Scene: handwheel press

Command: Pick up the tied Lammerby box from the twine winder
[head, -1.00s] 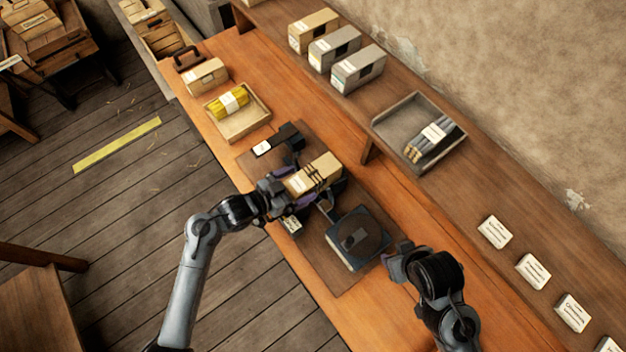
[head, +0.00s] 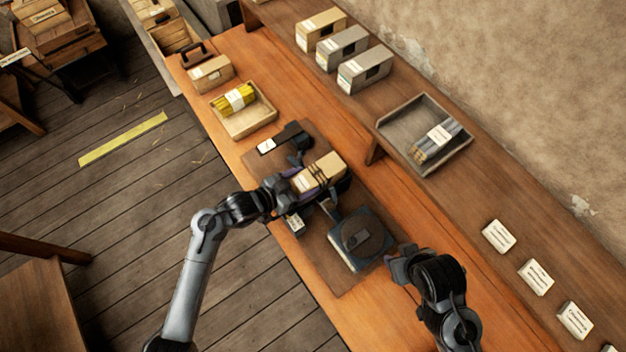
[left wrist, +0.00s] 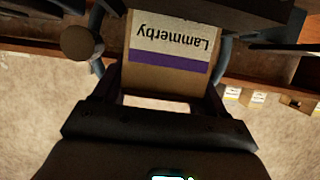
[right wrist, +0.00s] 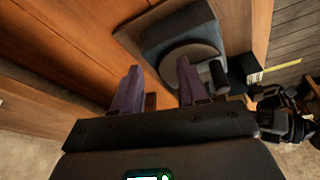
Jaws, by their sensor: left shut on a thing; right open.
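The Lammerby box (head: 322,174) is a tan carton with dark twine around its middle, over the dark board. In the left wrist view its label (left wrist: 172,42) reads Lammerby upside down above a purple band. My left gripper (head: 300,186) is shut on the box. I cannot tell whether the box still touches the twine winder (head: 294,139), whose dark parts show beside and below it. My right gripper (head: 402,262) is open and empty near the blue-grey round-topped device (head: 361,239); its purple fingers (right wrist: 157,92) stand apart in the right wrist view.
A tray with a yellow bundle (head: 236,99) and a tan box (head: 210,73) lie farther back on the bench. Cartons (head: 364,69), a grey tray with tubes (head: 405,148) and several small white packs (head: 535,277) stand on the raised shelf. Bare bench lies at the front right.

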